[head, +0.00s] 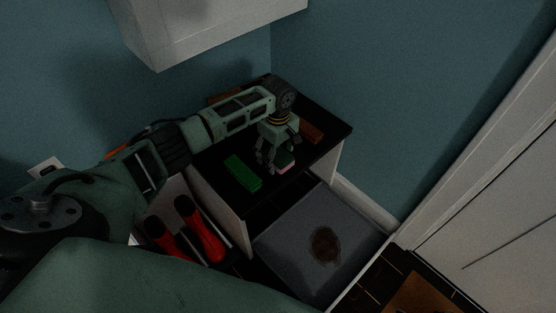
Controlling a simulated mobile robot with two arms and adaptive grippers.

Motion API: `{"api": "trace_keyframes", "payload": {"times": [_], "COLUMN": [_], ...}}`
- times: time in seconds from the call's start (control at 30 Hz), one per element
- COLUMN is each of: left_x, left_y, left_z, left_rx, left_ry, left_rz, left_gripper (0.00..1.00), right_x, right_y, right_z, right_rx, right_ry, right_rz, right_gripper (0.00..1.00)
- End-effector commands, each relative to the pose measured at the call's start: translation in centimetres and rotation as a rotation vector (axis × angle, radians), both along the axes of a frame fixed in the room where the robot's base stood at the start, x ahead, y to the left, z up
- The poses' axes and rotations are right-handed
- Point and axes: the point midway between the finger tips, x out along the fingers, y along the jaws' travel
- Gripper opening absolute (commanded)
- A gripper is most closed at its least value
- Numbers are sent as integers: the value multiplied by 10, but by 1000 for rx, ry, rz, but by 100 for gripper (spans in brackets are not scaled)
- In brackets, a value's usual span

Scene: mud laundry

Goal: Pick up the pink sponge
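The pink sponge (286,168) lies on the black top of a low cabinet (213,162), near its front edge. Only a small pale pink part of it shows, as my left gripper covers the rest. My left gripper (274,163) points down over the sponge, with its fingers at the sponge's level. The fingers look apart, but I cannot tell whether they touch or grip the sponge. My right gripper is not in view.
A green block (243,173) lies left of the gripper, and a brown-orange block (311,131) lies behind it to the right. A white wall cabinet (205,28) hangs above. Red-and-black boots (205,235) and a grey mat (285,238) are below.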

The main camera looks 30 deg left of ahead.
Motion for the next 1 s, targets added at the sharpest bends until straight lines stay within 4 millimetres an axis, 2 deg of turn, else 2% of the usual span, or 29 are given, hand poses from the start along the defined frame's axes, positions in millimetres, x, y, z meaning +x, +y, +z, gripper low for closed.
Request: {"api": "trace_keyframes", "payload": {"times": [0.3, 0.67, 1.0], "left_x": [0, 0, 0], "left_y": [0, 0, 0], "left_z": [-4, -4, -3], "left_rx": [0, 0, 0], "left_ry": [-1, -1, -1], "left_rz": [-1, -1, -1], "left_gripper": [72, 41, 41], "right_x": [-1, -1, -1], "right_y": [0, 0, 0], "right_z": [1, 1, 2], "right_rx": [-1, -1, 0], "right_ry": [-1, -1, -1], "right_rz": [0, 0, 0], "right_gripper": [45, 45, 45]}}
